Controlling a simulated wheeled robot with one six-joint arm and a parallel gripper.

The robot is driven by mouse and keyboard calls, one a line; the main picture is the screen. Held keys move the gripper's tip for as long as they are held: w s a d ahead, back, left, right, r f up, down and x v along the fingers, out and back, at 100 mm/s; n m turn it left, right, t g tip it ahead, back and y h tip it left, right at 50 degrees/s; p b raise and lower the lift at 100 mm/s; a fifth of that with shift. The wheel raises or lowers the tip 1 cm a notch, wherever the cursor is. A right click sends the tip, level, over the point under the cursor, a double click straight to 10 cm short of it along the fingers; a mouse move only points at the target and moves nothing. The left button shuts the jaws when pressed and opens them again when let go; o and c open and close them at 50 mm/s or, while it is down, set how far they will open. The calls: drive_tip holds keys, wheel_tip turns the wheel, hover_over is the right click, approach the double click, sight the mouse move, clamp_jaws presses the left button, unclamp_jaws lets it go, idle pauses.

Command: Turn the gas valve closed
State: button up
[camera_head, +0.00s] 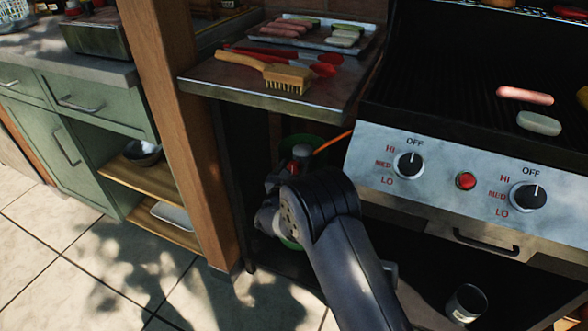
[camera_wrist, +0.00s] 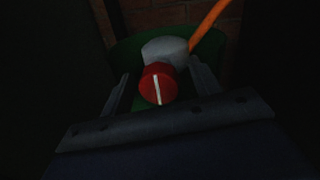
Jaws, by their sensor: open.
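The gas valve has a round red knob (camera_wrist: 158,86) with a white line running nearly upright, tilted slightly. Behind it is a grey valve body (camera_wrist: 165,49) on a green gas bottle (camera_wrist: 207,48), with an orange hose (camera_wrist: 206,22) at upper right. My gripper (camera_wrist: 160,72) is open, one finger on each side of the knob, with visible gaps. In the head view the red knob (camera_head: 292,167) shows just beyond my gripper (camera_head: 280,180), under the side shelf; my wrist hides most of the bottle.
The metal side shelf (camera_head: 240,84) overhangs the bottle and holds a brush (camera_head: 270,70), red-handled tools and a food tray. A wooden post (camera_head: 180,110) stands close at left. The grill's front panel (camera_head: 440,175) with dials is at right.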

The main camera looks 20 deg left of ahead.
drive_tip(key=c, duration=1)
